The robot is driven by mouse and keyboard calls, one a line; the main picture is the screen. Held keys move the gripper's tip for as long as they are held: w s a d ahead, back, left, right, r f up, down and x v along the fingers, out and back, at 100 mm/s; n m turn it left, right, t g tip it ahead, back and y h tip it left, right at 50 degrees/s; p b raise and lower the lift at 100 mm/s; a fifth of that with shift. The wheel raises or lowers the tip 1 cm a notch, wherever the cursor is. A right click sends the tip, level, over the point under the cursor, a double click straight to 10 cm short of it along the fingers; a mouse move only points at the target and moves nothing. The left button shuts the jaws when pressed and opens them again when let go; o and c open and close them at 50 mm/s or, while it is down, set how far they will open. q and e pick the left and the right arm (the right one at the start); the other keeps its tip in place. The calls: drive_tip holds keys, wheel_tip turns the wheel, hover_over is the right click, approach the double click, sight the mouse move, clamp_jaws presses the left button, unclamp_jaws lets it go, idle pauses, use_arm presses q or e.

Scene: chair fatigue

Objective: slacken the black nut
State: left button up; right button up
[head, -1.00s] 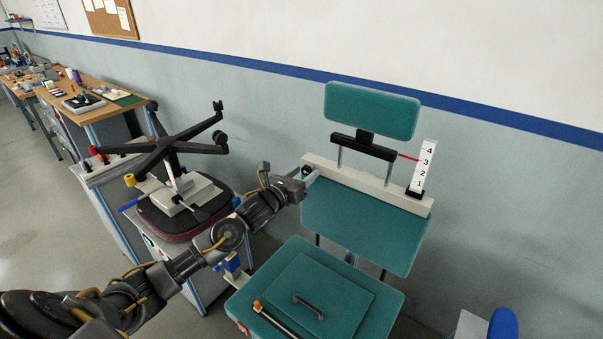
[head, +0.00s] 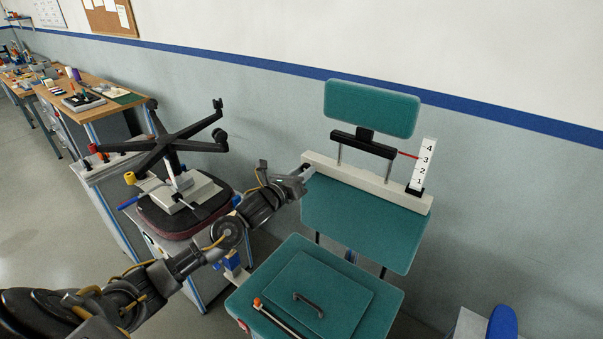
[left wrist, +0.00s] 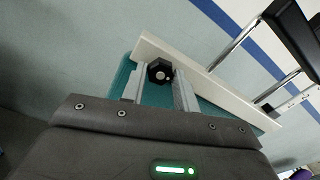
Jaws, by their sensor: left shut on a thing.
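The black nut (left wrist: 159,71) is at the left end of the pale crossbar (left wrist: 205,80) of the teal chair. In the left wrist view it sits between the two light metal fingers of my left gripper (left wrist: 162,86), which is shut on it. In the head view my left gripper (head: 303,176) reaches the left end of the crossbar (head: 365,184), and its fingers mostly hide the nut. My right gripper is not in view.
The teal headrest (head: 371,109) stands above the crossbar, beside a numbered scale (head: 423,165) with a red pointer. The teal seat (head: 350,300) lies below. An upturned chair base (head: 165,147) stands on the left. A blue object (head: 502,323) is at lower right.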

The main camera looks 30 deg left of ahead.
use_arm(q)
drive_tip(key=n+p, duration=0.2)
drive_tip(key=n, duration=1.2)
drive_tip(key=shift+r+p, duration=0.2)
drive_tip(key=shift+p, duration=0.2)
drive_tip(key=n+p, duration=0.1)
drive_tip(key=n, duration=0.3)
drive_tip(key=shift+r, duration=0.1)
drive_tip(key=n+p, duration=0.2)
drive_tip(key=n, duration=0.1)
drive_tip(key=shift+n, duration=0.3)
drive_tip(key=n+p, duration=0.1)
drive_tip(key=n, duration=0.2)
drive_tip(key=shift+n, duration=0.3)
drive_tip(key=shift+n+p, duration=0.85)
drive_tip(key=shift+n, duration=0.75)
